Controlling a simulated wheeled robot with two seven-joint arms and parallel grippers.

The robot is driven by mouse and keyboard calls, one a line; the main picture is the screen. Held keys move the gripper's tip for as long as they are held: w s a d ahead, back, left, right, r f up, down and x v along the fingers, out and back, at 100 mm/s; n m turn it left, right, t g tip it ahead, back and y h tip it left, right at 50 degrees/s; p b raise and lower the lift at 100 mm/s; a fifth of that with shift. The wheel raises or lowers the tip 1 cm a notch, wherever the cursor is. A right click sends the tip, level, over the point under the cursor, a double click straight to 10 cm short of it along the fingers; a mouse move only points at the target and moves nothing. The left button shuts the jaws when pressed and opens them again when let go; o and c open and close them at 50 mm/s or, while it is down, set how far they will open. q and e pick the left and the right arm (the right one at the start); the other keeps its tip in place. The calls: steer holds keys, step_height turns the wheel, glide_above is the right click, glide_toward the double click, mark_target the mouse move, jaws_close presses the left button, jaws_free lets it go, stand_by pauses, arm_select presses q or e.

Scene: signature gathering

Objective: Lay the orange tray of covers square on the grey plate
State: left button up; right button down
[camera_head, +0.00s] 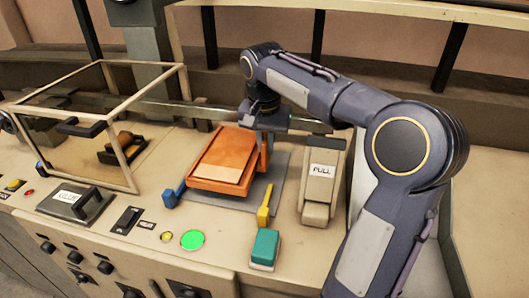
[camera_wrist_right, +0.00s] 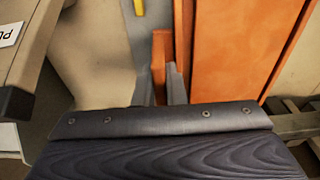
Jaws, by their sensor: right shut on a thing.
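The orange tray (camera_head: 215,186) holds a lighter orange stack of covers (camera_head: 226,157) in the head view. It lies over the left and middle part of the grey plate (camera_head: 281,180), with plate showing at its right and front. I cannot tell whether it touches the plate. My right gripper (camera_head: 264,136) is at the tray's right back side. In the right wrist view its fingers (camera_wrist_right: 162,88) are shut on an upright orange tab (camera_wrist_right: 161,52) beside the tray (camera_wrist_right: 184,40). The grey plate (camera_wrist_right: 143,40) also shows there. My left gripper is not in view.
A blue lever (camera_head: 170,197) and a yellow lever (camera_head: 264,208) stand near the plate's front. The PULL-labelled block (camera_head: 321,185) is to the right, a teal block (camera_head: 265,247) in front. A clear framed box (camera_head: 105,130) stands left.

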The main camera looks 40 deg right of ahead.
steer(key=shift+w+f, duration=0.2)
steer(key=shift+f, duration=0.8)
steer(key=shift+w+f, duration=0.15)
steer(key=shift+f, duration=0.8)
steer(key=shift+f, duration=0.15)
steer(key=c, duration=1.5)
jaws_free()
steer(key=r, duration=0.8)
steer(key=s+a+r+p, duration=0.1)
steer(key=r, duration=0.3)
steer(key=shift+r, duration=0.15)
